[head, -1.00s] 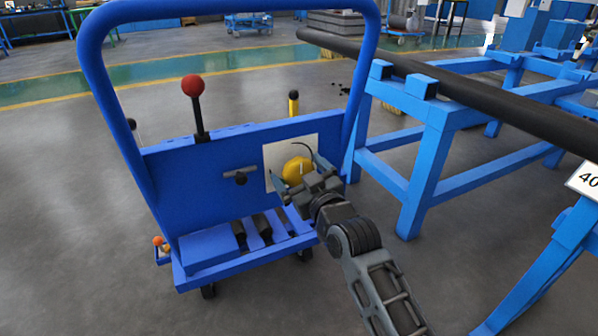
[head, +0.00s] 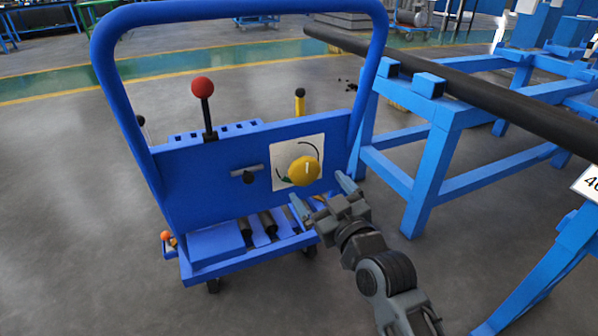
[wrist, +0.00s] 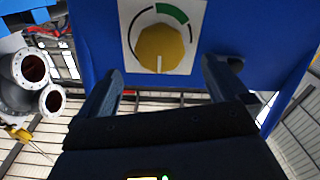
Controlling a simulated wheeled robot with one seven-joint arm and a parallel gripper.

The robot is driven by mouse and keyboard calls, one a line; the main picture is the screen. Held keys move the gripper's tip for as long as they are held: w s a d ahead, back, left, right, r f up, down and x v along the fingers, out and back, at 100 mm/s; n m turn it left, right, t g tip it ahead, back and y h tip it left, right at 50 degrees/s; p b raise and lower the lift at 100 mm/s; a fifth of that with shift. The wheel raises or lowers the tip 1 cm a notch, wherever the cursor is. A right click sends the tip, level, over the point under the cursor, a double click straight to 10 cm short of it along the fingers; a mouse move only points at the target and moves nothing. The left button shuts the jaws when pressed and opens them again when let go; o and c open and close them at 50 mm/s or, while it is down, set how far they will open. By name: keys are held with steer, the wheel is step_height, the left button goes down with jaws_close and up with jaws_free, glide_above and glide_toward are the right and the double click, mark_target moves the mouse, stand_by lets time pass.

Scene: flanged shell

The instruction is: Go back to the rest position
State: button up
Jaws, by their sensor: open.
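My gripper (head: 324,196) is open and empty, in front of the blue cart's panel and a little below the yellow knob (head: 304,170). The knob sits on a white plate (head: 283,152) with a dark arc and a green mark. In the wrist view my gripper (wrist: 160,82) has its fingers spread, with the knob (wrist: 160,48) and its white plate beyond the tips. The knob's pale pointer line shows in both views. The fingers look apart from the knob.
A blue stand (head: 432,150) carrying a long dark pipe (head: 480,92) is close on the right. Grey floor is open at left.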

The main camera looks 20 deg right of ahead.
steer(key=s+a+f+m+g, duration=0.1)
steer(key=s+f, duration=0.2)
steer(key=s, duration=1.3)
steer(key=s+a+f+m+g, duration=0.1)
steer(key=s+a+f, duration=0.15)
steer(key=s, duration=1.25)
steer(key=s+d+r, duration=0.1)
steer(key=s+r, duration=0.3)
steer(key=s, duration=0.7)
step_height(320, 180, up, 29)
steer(key=s+g+p, duration=0.1)
steer(key=s+p, duration=0.1)
steer(key=p, duration=2.5)
steer(key=shift+m+p, duration=0.35)
steer(key=shift+m, duration=0.05)
